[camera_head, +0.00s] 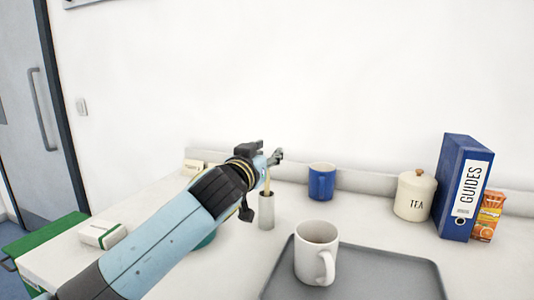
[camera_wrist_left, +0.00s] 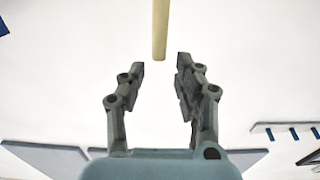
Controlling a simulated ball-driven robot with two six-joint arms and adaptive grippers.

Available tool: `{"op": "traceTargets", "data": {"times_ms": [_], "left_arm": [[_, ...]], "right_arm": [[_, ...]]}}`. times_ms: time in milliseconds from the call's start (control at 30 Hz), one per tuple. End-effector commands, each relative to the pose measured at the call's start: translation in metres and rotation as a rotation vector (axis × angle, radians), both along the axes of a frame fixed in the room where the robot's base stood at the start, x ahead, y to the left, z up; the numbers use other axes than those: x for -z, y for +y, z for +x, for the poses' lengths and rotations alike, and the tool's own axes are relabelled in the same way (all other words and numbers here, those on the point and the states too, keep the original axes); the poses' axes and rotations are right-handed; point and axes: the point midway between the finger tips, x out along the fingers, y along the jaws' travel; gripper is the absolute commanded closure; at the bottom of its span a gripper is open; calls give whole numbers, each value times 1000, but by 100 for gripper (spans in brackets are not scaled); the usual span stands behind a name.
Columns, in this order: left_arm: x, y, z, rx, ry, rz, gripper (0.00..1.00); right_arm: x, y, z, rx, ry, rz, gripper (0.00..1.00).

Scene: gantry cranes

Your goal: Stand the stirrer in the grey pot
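The grey pot (camera_head: 266,212) is a slim cylinder standing upright on the white counter, left of the tray. The pale wooden stirrer (camera_head: 267,183) stands in it, its lower part hidden inside the pot and its top close to my left gripper. My left gripper (camera_head: 277,157) is above the pot. In the left wrist view its two fingers (camera_wrist_left: 160,72) are spread apart, and one end of the stirrer (camera_wrist_left: 160,30) shows between and just beyond the fingertips, with gaps on both sides. My right gripper is not in view.
A white mug (camera_head: 316,252) stands on the grey tray (camera_head: 385,272), right of the pot. Behind are a blue mug (camera_head: 321,182), a TEA jar (camera_head: 414,196), a blue binder (camera_head: 462,185) and an orange carton (camera_head: 488,216). A white-green box (camera_head: 102,235) lies left.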

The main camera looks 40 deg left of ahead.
Motion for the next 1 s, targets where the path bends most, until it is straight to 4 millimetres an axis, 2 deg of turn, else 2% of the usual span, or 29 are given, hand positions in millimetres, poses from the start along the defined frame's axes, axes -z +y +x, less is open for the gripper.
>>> {"op": "traceTargets", "data": {"times_ms": [500,700,1000], "left_arm": [[1,-23,-97,1,2,0,67],[0,-27,-112,0,0,-1,67],[-1,-27,-113,0,0,0,67]], "right_arm": [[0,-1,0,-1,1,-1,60],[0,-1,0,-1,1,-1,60],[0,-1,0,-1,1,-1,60]]}}
